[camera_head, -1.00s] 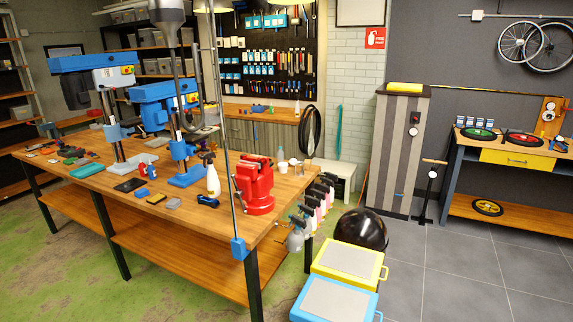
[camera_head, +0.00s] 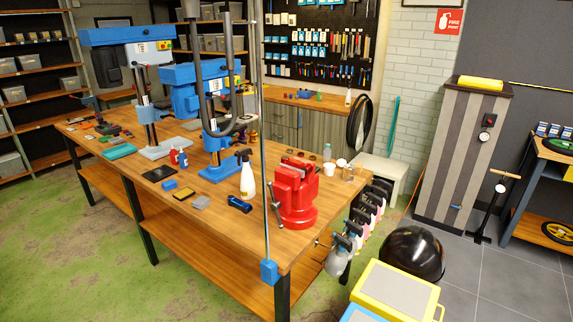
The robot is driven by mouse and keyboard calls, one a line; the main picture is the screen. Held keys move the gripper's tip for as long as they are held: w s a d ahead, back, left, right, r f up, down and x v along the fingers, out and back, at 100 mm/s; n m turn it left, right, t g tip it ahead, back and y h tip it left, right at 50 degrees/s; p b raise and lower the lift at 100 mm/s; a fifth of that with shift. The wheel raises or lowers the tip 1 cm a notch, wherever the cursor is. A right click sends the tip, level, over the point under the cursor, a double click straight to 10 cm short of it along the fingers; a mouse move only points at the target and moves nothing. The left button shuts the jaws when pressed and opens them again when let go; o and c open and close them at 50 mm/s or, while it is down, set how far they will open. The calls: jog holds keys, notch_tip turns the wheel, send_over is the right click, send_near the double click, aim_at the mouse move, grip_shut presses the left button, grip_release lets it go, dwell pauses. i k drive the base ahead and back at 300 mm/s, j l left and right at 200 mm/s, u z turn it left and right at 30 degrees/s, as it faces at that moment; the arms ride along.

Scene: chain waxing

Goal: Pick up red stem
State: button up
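I cannot pick out the red stem for certain. Small parts lie at the far left end of the wooden workbench (camera_head: 222,228), too small to tell apart. Small red and blue bottles (camera_head: 178,157) stand near its middle. A large red vise (camera_head: 298,192) is fixed at its right end. A dark bent tube (camera_head: 204,85) hangs down from the top of the picture in front of the blue drill presses; I cannot tell whether it is mine. I see no gripper fingers.
A thin pole with a blue clamp (camera_head: 269,272) stands at the bench's front edge. A white spray bottle (camera_head: 247,178) stands left of the vise. A black ball-like object (camera_head: 412,252) and a yellow box (camera_head: 398,292) stand at the right front. Green floor is free at left.

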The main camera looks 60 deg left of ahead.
aim_at(307, 167)
jog(key=j, duration=0.45)
jog(key=k+j+z, duration=0.15)
jog(key=j, duration=0.75)
jog(key=k+j+z, duration=0.1)
jog(key=j, duration=0.35)
jog(key=k+j, duration=0.1)
jog(key=j, duration=0.35)
jog(key=k+j+z, duration=0.15)
jog(key=j, duration=0.3)
jog(key=i, duration=0.05)
